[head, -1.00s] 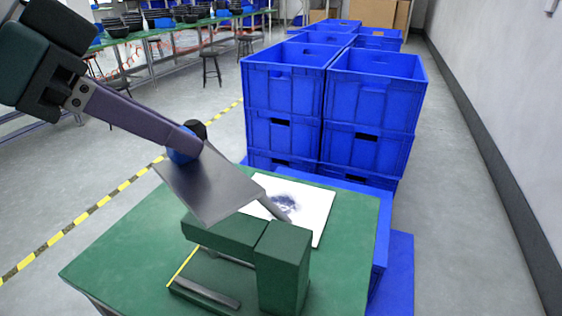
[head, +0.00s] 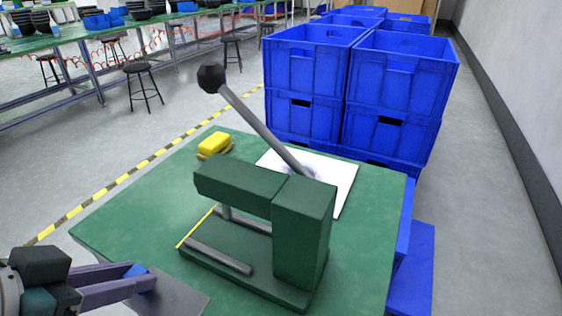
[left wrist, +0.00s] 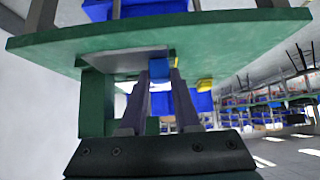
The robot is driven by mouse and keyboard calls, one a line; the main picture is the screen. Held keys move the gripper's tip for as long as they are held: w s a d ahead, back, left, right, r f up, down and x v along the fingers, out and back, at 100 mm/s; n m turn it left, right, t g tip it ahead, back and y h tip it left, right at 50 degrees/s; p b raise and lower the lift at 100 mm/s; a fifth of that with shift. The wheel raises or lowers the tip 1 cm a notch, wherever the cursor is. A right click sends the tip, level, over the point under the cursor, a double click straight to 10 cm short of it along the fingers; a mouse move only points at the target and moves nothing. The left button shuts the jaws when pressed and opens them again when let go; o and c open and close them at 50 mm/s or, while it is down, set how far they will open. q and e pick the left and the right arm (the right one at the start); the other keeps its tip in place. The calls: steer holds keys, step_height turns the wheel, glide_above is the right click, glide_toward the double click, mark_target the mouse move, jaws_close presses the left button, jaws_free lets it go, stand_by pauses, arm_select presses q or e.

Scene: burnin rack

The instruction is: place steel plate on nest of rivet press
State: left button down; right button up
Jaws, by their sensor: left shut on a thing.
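My left gripper (head: 140,282) is at the lower left, beside the table's near-left edge, shut on the steel plate (head: 172,298). The plate is a flat grey sheet, partly cut off by the bottom of the head view. A blue piece (head: 137,270) shows between the fingertips at the plate's edge. The green rivet press (head: 303,230) stands on the table, with a long black-knobbed lever (head: 262,128) slanting up. A grey bar (head: 218,255) lies on its base, under the overhanging head; I cannot make out the nest clearly. The plate also shows in the left wrist view (left wrist: 130,61), apart from the press.
A yellow block (head: 214,144) and a white sheet (head: 340,180) lie on the green table (head: 130,215) behind the press. Stacked blue crates (head: 400,80) stand beyond the table. The table's left part is clear.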

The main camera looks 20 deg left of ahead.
arm_select(q)
steer(key=w, duration=0.9)
steer(key=w+d, duration=0.1)
steer(key=w, duration=0.3)
steer(key=shift+w+b, duration=0.25)
steer(key=shift+b, duration=0.15)
steer(key=shift+w+f+b, duration=0.15)
steer(key=shift+f+b, duration=0.15)
steer(key=shift+f, duration=0.6)
steer(key=shift+w+f+b, duration=0.1)
steer(key=shift+f+b, duration=0.15)
steer(key=shift+f, duration=0.6)
steer(key=shift+f, duration=0.15)
steer(key=c, duration=0.6)
jaws_free()
steer(key=shift+c, duration=0.2)
